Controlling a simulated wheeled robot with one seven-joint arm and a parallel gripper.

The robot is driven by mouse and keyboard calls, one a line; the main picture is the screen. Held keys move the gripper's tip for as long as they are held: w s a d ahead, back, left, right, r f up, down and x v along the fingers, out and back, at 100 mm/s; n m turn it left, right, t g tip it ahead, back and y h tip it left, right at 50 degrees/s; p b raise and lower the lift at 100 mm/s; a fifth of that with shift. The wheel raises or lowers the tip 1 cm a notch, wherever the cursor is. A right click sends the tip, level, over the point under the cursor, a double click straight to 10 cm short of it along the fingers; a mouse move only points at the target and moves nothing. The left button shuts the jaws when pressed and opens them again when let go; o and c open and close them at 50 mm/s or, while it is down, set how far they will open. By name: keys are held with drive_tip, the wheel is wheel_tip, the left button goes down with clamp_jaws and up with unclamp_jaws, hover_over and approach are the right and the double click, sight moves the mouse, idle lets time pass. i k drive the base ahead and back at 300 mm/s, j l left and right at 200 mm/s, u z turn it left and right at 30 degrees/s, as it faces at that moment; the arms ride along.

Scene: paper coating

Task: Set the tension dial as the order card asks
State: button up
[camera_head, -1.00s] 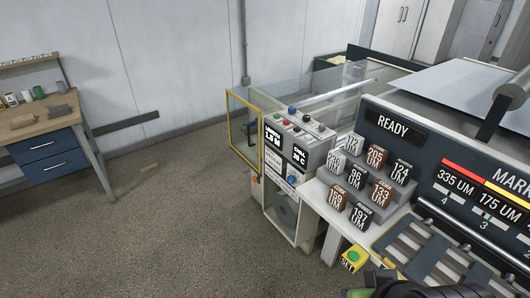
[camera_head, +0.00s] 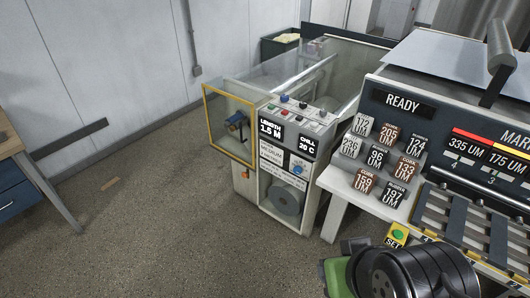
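A dial with a blue centre (camera_head: 298,168) sits on the white front of the cabinet, right of a printed white card (camera_head: 270,156). The card's small print and the dial's setting are too small to read surely. A dark and blue knob-like part (camera_head: 237,122) shows behind the clear panel of the yellow-framed guard (camera_head: 206,130). Which of these is the tension dial I cannot tell for certain. My green and black arm shows at the bottom right, apart from the cabinet. My gripper's fingers are not in view.
Displays above the card read LENGTH 1.5 M (camera_head: 269,130) and CHILL 20 C (camera_head: 308,145). Several labelled blocks stand on a stepped white rack (camera_head: 340,184) to the right. A green SET button (camera_head: 398,234) is near my arm.

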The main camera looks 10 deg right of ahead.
sight(303, 105)
drive_tip(key=i+j, duration=0.1)
drive_tip(key=i, duration=0.35)
drive_tip(key=i+j+z, duration=0.1)
drive_tip(key=i, duration=0.35)
drive_tip(key=i+j, duration=0.15)
drive_tip(key=i, duration=0.25)
drive_tip(key=i+j+z, duration=0.1)
drive_tip(key=i, duration=0.35)
drive_tip(key=i+j, duration=0.25)
drive_tip(key=i, duration=0.2)
drive_tip(key=z, duration=0.05)
